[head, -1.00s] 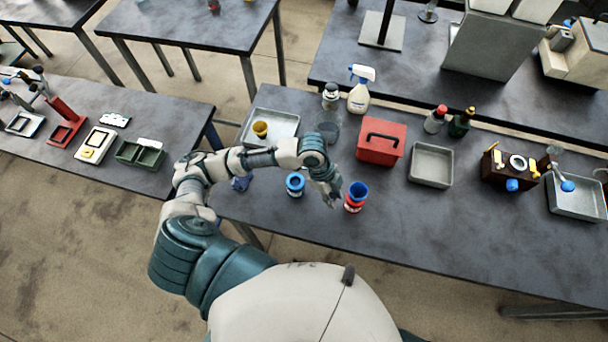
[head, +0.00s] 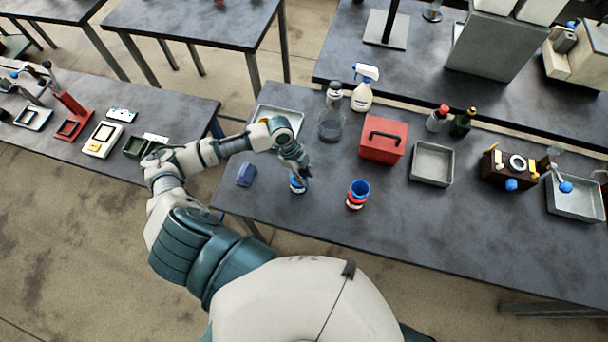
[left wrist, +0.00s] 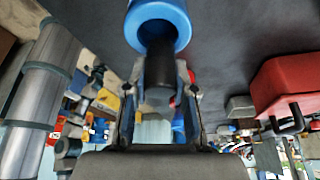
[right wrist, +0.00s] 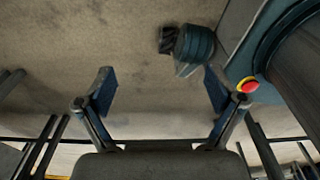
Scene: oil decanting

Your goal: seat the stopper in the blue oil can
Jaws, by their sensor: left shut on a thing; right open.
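The blue oil can (head: 297,188) stands near the front left of the middle table, partly hidden by my left gripper (head: 301,174), which is directly over it. In the left wrist view, my left gripper (left wrist: 160,85) is shut on a dark stopper (left wrist: 158,70). The stopper's far end overlaps the round mouth of the blue can (left wrist: 178,14); I cannot tell how deep it sits. My right gripper (right wrist: 160,88) is open and empty in the right wrist view, with floor behind it.
A red-banded can with a blue top (head: 358,193) stands just right of the blue can. A red toolbox (head: 384,141) and a grey tray (head: 432,162) are behind it. A dark blue item (head: 245,174) lies to the left. The table's front right is clear.

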